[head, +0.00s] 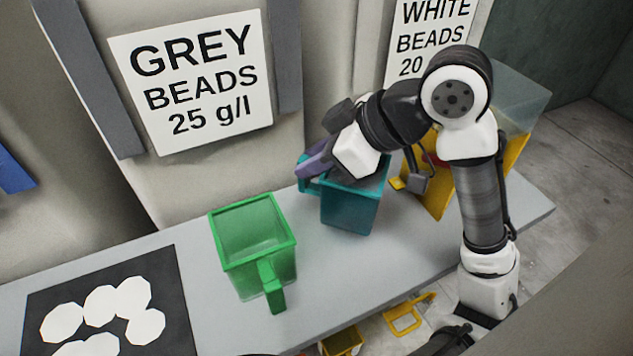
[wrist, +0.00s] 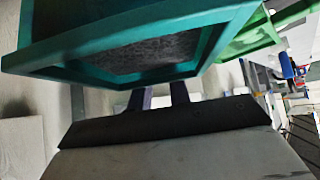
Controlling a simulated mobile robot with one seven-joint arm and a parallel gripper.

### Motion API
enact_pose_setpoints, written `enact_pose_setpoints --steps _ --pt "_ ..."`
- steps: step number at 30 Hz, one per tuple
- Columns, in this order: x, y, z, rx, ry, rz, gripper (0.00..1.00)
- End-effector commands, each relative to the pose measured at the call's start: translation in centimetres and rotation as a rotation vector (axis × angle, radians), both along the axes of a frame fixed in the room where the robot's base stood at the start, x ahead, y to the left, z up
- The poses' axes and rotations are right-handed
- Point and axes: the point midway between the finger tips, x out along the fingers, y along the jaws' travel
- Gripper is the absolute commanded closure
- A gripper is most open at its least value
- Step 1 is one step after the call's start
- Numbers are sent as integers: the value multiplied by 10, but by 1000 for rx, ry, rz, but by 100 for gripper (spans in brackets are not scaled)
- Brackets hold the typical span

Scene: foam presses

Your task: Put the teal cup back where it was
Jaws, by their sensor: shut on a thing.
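The teal cup (head: 350,210) is at the middle of the bench in the head view, to the right of the green cup. It looks upright, with grey material inside. My gripper (head: 312,165) is shut on its handle side, at the upper left of the cup. In the wrist view the teal cup's rim (wrist: 120,48) fills the top, and my gripper's fingers (wrist: 159,92) reach up to it. The exact grip on the handle is partly hidden. I cannot tell whether the cup's base touches the bench.
A green cup (head: 255,245) stands on the grey bench (head: 185,245). A black mat (head: 170,270) with several white discs lies at the left. A yellow container (head: 437,200) stands right, behind my arm. Signs for grey beads (head: 190,80) and white beads (head: 430,40) hang behind.

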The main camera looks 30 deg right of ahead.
Motion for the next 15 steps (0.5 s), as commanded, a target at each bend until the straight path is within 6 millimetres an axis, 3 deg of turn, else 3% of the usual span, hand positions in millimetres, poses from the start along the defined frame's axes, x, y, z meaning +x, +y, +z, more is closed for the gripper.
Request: enact_pose_setpoints --steps 15 --pt "0 0 -53 1 0 -2 100"
